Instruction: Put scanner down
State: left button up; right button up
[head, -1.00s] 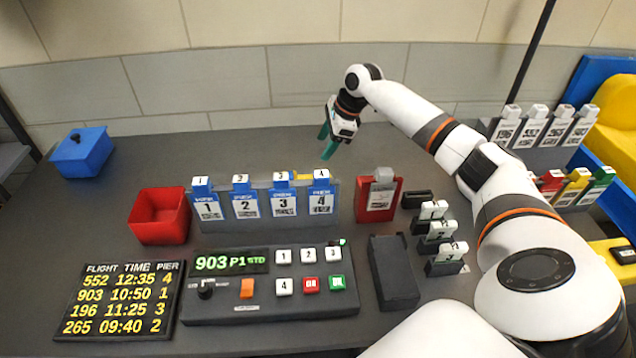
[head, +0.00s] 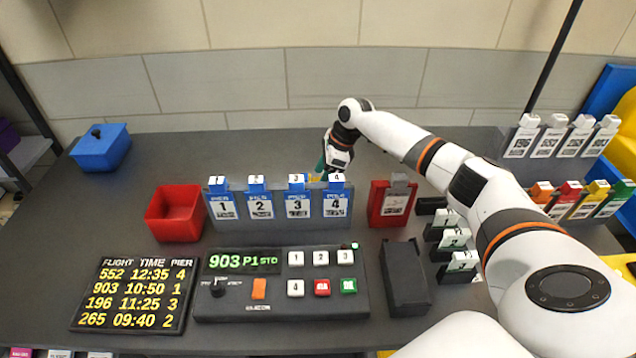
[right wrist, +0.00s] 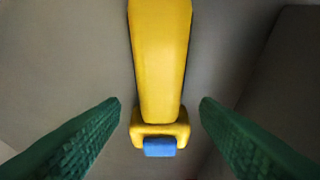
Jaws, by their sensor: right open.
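The scanner is yellow with a blue end. It shows in the right wrist view (right wrist: 160,65), lying on a grey surface. In the head view only a small yellow part of the scanner (head: 314,178) shows behind the row of numbered pier cards. My right gripper (head: 322,168) is behind those cards, its fingertips mostly hidden there. In the right wrist view its green fingers (right wrist: 160,105) are open, one on each side of the scanner, with a gap on both sides. My left gripper is not in view.
The pier card rack (head: 279,203) stands in front of the right gripper. A red bin (head: 174,213) is left of it and a red card holder (head: 391,204) right of it. A control panel (head: 282,284) lies nearer.

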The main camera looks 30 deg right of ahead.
jog(key=shift+x, duration=0.75)
jog(key=shift+r, duration=0.1)
grip_shut()
